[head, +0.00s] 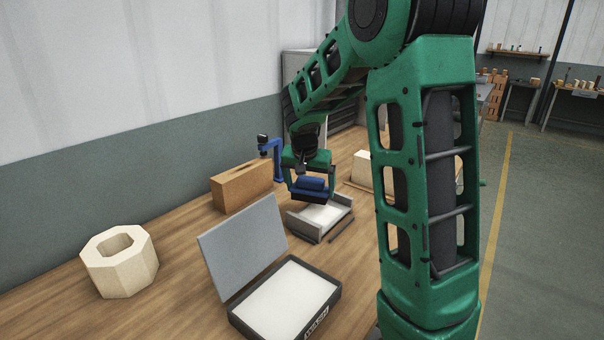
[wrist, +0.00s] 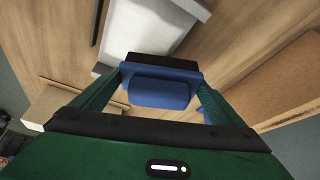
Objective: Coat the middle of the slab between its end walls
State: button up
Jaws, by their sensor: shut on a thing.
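My gripper (head: 311,182) is shut on a blue-handled applicator (head: 312,188) with a black lower edge. In the wrist view the applicator (wrist: 160,88) sits between my fingers (wrist: 160,92). The slab (head: 322,216) has a pale middle and grey upright walls at its ends. The applicator is over its far part; I cannot tell whether it touches. In the wrist view the slab (wrist: 150,32) lies just beyond the applicator, which hides part of it. An open dark-rimmed tray marked WASH (head: 335,300) holds a white surface, its grey lid (head: 243,245) raised.
A cream octagonal block with a hole (head: 137,276) stands at the left. A brown block (head: 240,188) and a blue bracket (head: 278,160) stand behind and left of the slab. A cream block (head: 361,168) stands beyond it, and a thin dark bar (head: 340,232) lies at its right.

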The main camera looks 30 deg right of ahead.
jog(key=shift+d+r, duration=0.1)
jog(key=shift+r, duration=2.65)
